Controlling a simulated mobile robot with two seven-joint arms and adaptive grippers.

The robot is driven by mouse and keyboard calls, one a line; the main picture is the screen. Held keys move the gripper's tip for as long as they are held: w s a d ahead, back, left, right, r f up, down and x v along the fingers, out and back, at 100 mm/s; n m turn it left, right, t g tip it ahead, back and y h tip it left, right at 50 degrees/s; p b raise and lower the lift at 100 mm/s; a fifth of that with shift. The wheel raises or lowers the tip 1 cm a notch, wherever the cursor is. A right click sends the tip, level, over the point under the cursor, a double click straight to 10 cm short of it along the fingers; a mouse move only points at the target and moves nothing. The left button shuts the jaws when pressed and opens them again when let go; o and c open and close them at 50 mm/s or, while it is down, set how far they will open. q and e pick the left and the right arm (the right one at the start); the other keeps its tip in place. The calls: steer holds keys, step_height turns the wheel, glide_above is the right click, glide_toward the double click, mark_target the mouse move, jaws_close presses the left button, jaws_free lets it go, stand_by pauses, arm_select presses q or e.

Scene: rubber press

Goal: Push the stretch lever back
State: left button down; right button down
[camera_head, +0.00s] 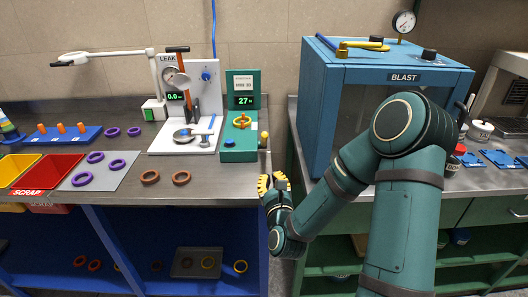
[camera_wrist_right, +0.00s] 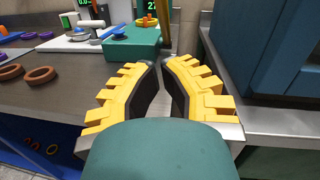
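The green stretch gauge (camera_head: 240,145) stands near the right end of the left bench, with a display reading 27 and an orange-yellow ring (camera_head: 241,121) on it. The stretch lever's yellow knob (camera_head: 264,136) shows at the gauge's right side. In the right wrist view the lever (camera_wrist_right: 165,28) shows as a brownish-yellow bar beyond the fingertips. My right gripper (camera_head: 270,182) is in front of the bench edge, below the knob and apart from it. In the wrist view its yellow fingers (camera_wrist_right: 160,66) are drawn nearly together, with nothing between them. My left gripper is not in view.
The blue BLAST cabinet (camera_head: 385,75) stands close on the right. The white leak tester (camera_head: 205,75) is left of the gauge. Brown rings (camera_head: 181,178) lie near the bench's front edge. A narrow gap separates the benches.

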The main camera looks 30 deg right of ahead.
glide_toward(264, 141)
steer(key=w+f, duration=0.1)
steer(key=w+d+f, duration=0.1)
steer(key=w+f, duration=0.1)
steer(key=shift+w+d+f, duration=0.2)
steer(key=shift+w+d, duration=0.1)
steer(key=w+r, duration=0.1)
steer(key=w+d+r, duration=0.1)
steer(key=w+r, duration=0.1)
